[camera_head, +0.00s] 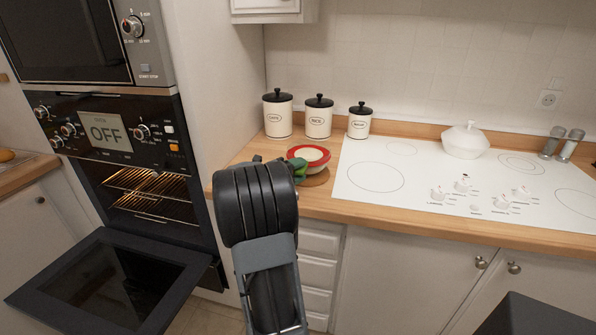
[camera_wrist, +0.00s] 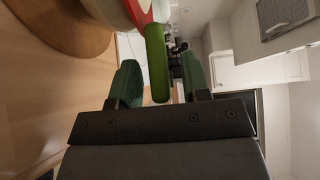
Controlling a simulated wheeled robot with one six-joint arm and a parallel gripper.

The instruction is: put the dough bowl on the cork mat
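The dough bowl (camera_head: 309,154) is red with pale contents and is at the left end of the counter in the head view. In the wrist view its red and white side (camera_wrist: 139,10) is at the top, with a green handle (camera_wrist: 157,65) sticking out. My gripper (camera_wrist: 159,62) is open, with one green finger on each side of the handle and visible gaps. The round brown cork mat (camera_head: 317,179) is just in front of the bowl, and at upper left in the wrist view (camera_wrist: 65,30). I cannot tell whether the bowl touches it. My arm hides part of the counter.
Three white canisters (camera_head: 318,118) with black lids stand behind the bowl. The white cooktop (camera_head: 400,180) is to the right, with a lidded white pot (camera_head: 465,141). An oven with its door (camera_head: 110,285) lowered is at left. The wooden counter (camera_head: 255,148) has some room near the canisters.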

